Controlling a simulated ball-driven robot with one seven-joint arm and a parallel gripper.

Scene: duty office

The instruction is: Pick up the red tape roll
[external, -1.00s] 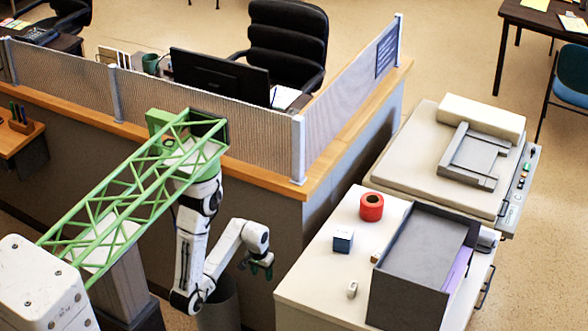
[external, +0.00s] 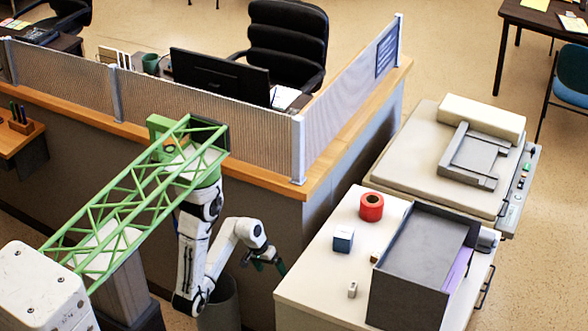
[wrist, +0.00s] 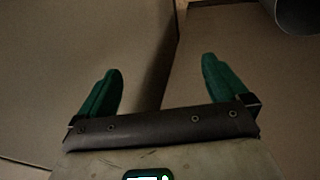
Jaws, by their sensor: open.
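The red tape roll (external: 371,207) lies on the white cabinet top (external: 330,272), near its back left edge. My gripper (external: 267,266) hangs to the left of the cabinet, lower than its top and well apart from the roll. In the wrist view my gripper (wrist: 160,88) shows two green fingers spread wide with nothing between them. The roll does not show in the wrist view.
A blue and white box (external: 343,239) stands just in front of the roll. A dark grey tray (external: 425,245) fills the cabinet's right side. A small pale item (external: 352,290) lies near the front. A partition (external: 349,97) and counter rise behind my arm.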

